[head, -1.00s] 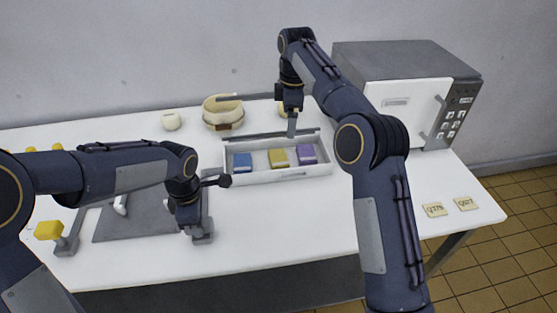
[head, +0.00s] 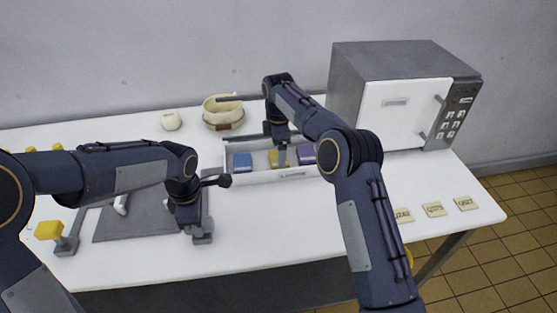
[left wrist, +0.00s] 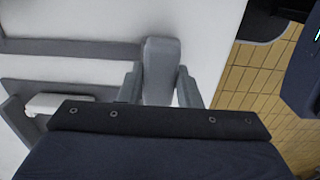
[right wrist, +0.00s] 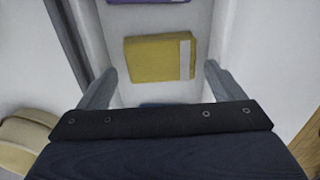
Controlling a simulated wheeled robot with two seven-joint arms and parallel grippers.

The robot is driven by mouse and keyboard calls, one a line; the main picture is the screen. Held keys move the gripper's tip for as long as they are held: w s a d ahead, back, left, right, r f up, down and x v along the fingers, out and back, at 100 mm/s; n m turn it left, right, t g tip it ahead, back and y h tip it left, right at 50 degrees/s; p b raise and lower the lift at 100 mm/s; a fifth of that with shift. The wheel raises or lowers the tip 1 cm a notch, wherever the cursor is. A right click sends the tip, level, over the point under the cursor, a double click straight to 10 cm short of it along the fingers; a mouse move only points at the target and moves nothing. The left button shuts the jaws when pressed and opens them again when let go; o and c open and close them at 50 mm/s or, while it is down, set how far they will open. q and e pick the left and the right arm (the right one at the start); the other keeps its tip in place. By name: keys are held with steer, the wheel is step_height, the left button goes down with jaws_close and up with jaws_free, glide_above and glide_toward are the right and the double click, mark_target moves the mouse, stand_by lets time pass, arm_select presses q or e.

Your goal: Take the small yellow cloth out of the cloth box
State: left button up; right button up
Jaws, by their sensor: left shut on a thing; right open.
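The cloth box (head: 292,175) is a white open tray on the table, holding a blue cloth (head: 242,161), the small yellow cloth (head: 273,157) and a purple cloth (head: 306,154) side by side. My right gripper (head: 282,160) is open and empty over the yellow cloth and partly hides it in the head view. In the right wrist view the yellow cloth (right wrist: 150,60) lies flat ahead, between the two apart fingers. My left gripper (head: 200,228) is shut on a grey block (left wrist: 162,72) at the right edge of a grey board (head: 150,222).
A cream round container (head: 223,113) stands behind the box, with a pale round object (head: 171,121) to its left. A grey and white oven-like appliance (head: 400,105) stands at the back right. Several labelled cards (head: 434,209) lie at the right; bare table lies in front of the box.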

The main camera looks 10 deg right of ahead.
step_height(320, 180, down, 3)
steer(key=shift+f, duration=0.15)
steer(key=shift+c, duration=0.2)
steer(key=c, duration=0.7)
step_height(320, 180, up, 10)
steer(key=s, duration=0.1)
steer(key=s+r, duration=0.1)
steer(key=s, duration=0.4)
steer(key=s+r, duration=0.1)
steer(key=s, duration=0.4)
steer(key=s+r, duration=0.1)
steer(key=s, duration=0.4)
